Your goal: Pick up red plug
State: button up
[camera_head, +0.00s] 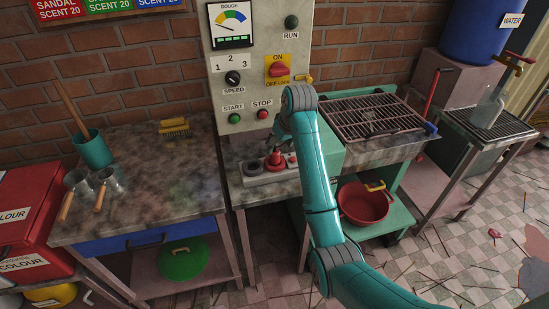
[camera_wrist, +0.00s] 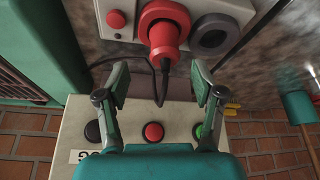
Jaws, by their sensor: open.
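The red plug (camera_head: 275,161) sits upright in a pale socket block (camera_head: 262,180) on the middle table, below the control panel. In the wrist view the red plug (camera_wrist: 164,38) is at the top centre, with a black cable running from it. My gripper (camera_wrist: 159,76) is open and empty. Its two fingers are spread left and right, just below the plug in that view and apart from it. In the head view my gripper (camera_head: 280,131) is small, above and close to the plug, partly hidden by my arm.
A dark empty socket (camera_wrist: 212,36) and a red button (camera_wrist: 116,19) flank the plug. The control panel (camera_head: 222,108) with its buttons stands close behind. A teal machine edge (camera_wrist: 50,40) is on the left in the wrist view. A brush (camera_head: 174,128) lies on the left table.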

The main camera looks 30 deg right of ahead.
aim_at(275, 151)
jog(key=shift+a+x, duration=0.15)
jog(key=shift+x, duration=1.3)
jog(key=shift+a+x, duration=0.15)
jog(key=shift+x, duration=1.35)
jog(key=shift+w+r, duration=0.1)
jog(key=shift+w, duration=0.05)
jog(key=shift+c, duration=0.3)
jog(key=c, duration=1.2)
